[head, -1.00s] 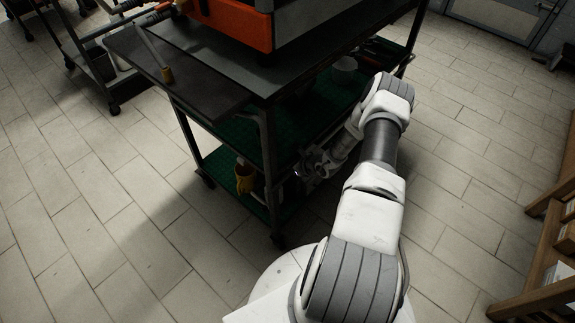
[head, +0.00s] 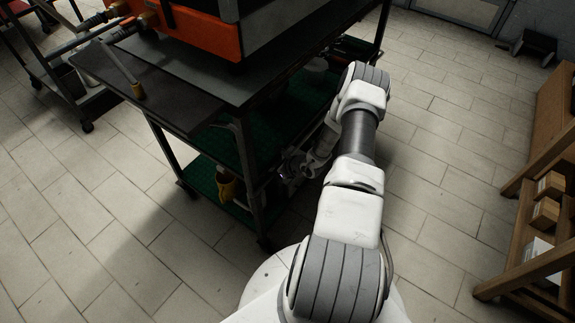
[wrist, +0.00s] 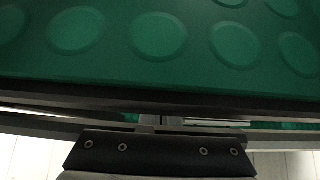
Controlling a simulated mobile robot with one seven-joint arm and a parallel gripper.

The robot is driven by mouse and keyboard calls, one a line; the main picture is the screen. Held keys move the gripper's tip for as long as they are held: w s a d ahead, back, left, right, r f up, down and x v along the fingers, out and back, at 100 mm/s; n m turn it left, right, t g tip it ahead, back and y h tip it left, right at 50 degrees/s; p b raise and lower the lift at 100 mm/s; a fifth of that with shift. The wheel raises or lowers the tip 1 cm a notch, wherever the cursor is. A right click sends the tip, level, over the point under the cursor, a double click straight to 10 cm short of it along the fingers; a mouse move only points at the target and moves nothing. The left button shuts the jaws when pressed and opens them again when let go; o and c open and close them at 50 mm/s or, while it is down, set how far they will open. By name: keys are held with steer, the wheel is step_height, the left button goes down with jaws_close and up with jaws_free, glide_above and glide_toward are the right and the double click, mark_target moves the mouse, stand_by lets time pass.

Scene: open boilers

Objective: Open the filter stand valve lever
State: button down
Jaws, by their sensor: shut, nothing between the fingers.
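I cannot make out a filter stand or its valve lever in either view. My gripper (head: 291,168) is at the end of my outstretched arm, low beside a dark wheeled cart, and shows small and dark in the head view. In the wrist view my gripper (wrist: 160,122) is shut and empty, close to the dark edge of a shelf with a green studded mat (wrist: 157,37). I cannot tell whether the fingertips touch that edge.
The cart's top (head: 185,75) carries an orange machine (head: 205,30). A yellow item (head: 226,186) stands on its lower green shelf. Another cart (head: 85,90) is at the far left. A wooden shelf with boxes (head: 545,213) stands at right. Tiled floor between is clear.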

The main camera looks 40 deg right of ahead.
steer(key=p+v, duration=0.2)
steer(key=v, duration=1.2)
steer(key=shift+s, duration=0.25)
steer(key=shift+d, duration=0.1)
